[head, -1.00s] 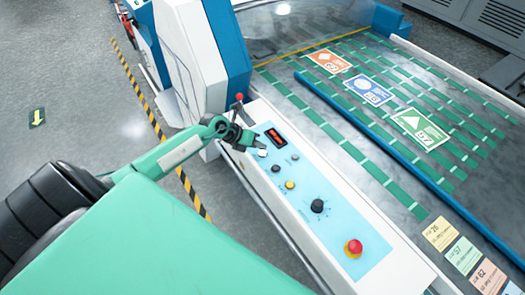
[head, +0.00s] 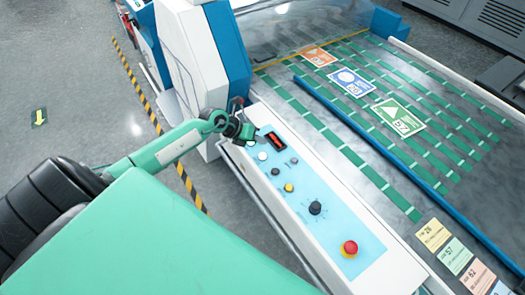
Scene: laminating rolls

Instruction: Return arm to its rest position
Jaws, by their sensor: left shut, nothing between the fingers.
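My left arm (head: 165,148) comes in from the left, bent, in green and black. My left gripper (head: 246,134) is shut and empty. It hangs by the upper end of the control panel (head: 330,215), beside the small red display (head: 276,141) and the white buttons (head: 262,156). From this view I cannot tell whether it touches the panel. My right arm and right gripper are not in view.
The panel also has a black knob (head: 315,208) and a red mushroom button (head: 349,248). A white and blue machine housing (head: 205,60) stands just behind the gripper. Cards lie on the green-striped bed (head: 370,160) at right.

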